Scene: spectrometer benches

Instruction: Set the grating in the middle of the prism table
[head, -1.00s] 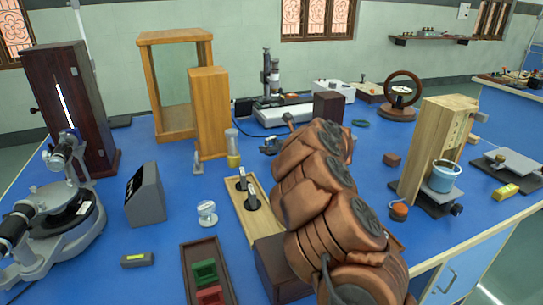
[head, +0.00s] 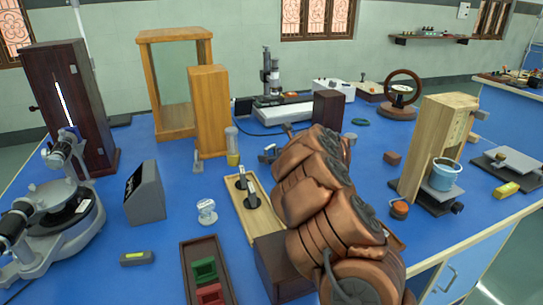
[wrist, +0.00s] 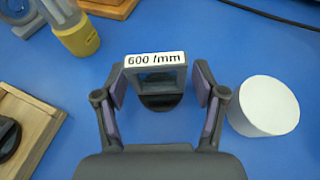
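The grating (wrist: 156,76) shows in the wrist view as a small dark frame with a white top label reading "600 /mm". It stands upright on a round black base on the blue bench. My gripper (wrist: 158,88) is open, with one finger on each side of the grating and a gap on both sides. In the head view my arm hides most of this spot. The spectrometer (head: 55,235) is at the far left of the head view, with its dark round prism table (head: 72,216) in the middle; the top looks bare.
A wooden tray (wrist: 42,108) is left of my gripper; in the head view (head: 272,228) it holds two dark-based pieces. A grey box (head: 145,195) stands between tray and spectrometer.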

